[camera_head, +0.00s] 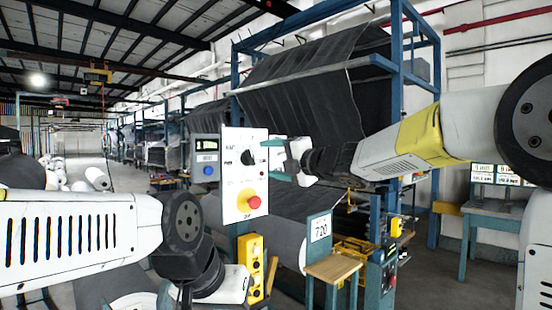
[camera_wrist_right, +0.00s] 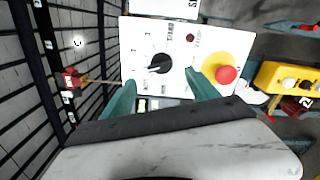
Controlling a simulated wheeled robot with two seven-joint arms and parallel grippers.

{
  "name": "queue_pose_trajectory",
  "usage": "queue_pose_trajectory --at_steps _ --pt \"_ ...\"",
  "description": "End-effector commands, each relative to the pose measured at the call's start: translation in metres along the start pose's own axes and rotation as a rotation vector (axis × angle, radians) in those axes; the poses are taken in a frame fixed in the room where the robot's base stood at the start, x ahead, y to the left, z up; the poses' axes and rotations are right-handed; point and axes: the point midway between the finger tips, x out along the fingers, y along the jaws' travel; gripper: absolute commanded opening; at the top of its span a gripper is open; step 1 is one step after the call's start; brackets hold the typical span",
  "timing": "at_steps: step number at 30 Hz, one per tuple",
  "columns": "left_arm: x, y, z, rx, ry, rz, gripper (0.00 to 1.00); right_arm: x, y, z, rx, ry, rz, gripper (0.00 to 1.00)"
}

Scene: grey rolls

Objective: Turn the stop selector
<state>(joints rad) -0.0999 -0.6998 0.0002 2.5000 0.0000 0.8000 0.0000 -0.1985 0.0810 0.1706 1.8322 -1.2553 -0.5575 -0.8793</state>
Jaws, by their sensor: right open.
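A white control panel (camera_head: 232,140) stands upright in the middle of the head view. Its black selector knob (camera_head: 248,157) sits in the upper half, above a red button on a yellow base (camera_head: 248,201). My right gripper (camera_head: 272,160) is open just to the right of the knob. In the right wrist view the knob (camera_wrist_right: 159,63) shows just beyond the teal fingertips, roughly between them (camera_wrist_right: 160,78), and nothing is held. The red button (camera_wrist_right: 226,74) is to the right of the right finger there. My left gripper (camera_head: 230,285) shows only in part at bottom left; its fingertips cannot be made out.
A yellow box with buttons (camera_head: 251,268) is below the panel. A grey box with a blue button (camera_head: 207,157) is behind it at left. Big dark fabric rolls (camera_head: 300,85) hang in a blue frame behind. A wooden-topped stool (camera_head: 335,268) stands at lower right.

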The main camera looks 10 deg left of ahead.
Motion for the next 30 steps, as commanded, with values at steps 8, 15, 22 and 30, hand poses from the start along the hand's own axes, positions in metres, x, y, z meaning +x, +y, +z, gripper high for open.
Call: queue_pose_trajectory --at_steps 8,15,22,30 --pt "0.0 0.0 0.0 0.0 0.0 0.0 0.0 0.033 0.001 -0.002 -0.027 0.004 -0.002 0.69" --pt "0.0 0.0 0.0 0.0 0.0 0.0 0.0 0.067 0.001 -0.001 -0.025 0.003 -0.003 0.69" --pt "0.0 0.0 0.0 0.0 0.0 0.0 0.0 0.077 0.001 -0.001 -0.024 0.001 -0.003 0.69" --pt "0.0 0.0 0.0 0.0 0.0 0.0 0.0 0.077 0.001 -0.001 -0.024 0.001 -0.003 0.51"
